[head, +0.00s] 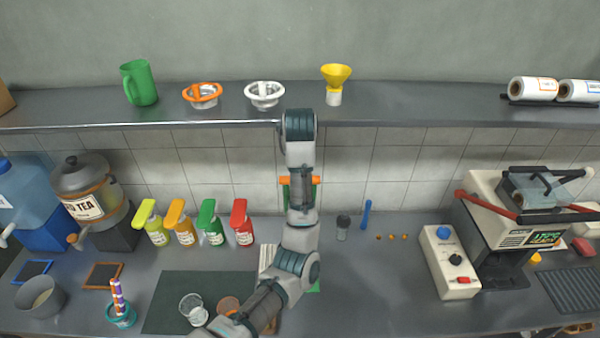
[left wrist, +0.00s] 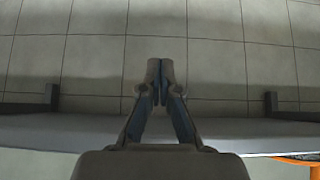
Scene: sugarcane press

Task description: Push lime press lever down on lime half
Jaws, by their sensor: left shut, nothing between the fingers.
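My left arm rises from the bottom of the head view to the shelf edge, and its gripper is not made out there. In the left wrist view the left gripper (left wrist: 159,88) is shut and empty, its fingertips together in front of the wall tiles. Behind my arm in the head view, an orange bar (head: 316,180) sticks out on both sides, with a green upright part (head: 286,194) below it. This may be the lime press and its lever, mostly hidden by my arm. No lime half can be made out. My right gripper is not in view.
The shelf (head: 400,108) crosses the back and holds a green jug (head: 139,82), an orange juicer (head: 202,94), a white juicer (head: 264,94) and a yellow funnel (head: 336,78). Coloured bottles (head: 212,230) stand left. A sealing machine (head: 515,215) stands right.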

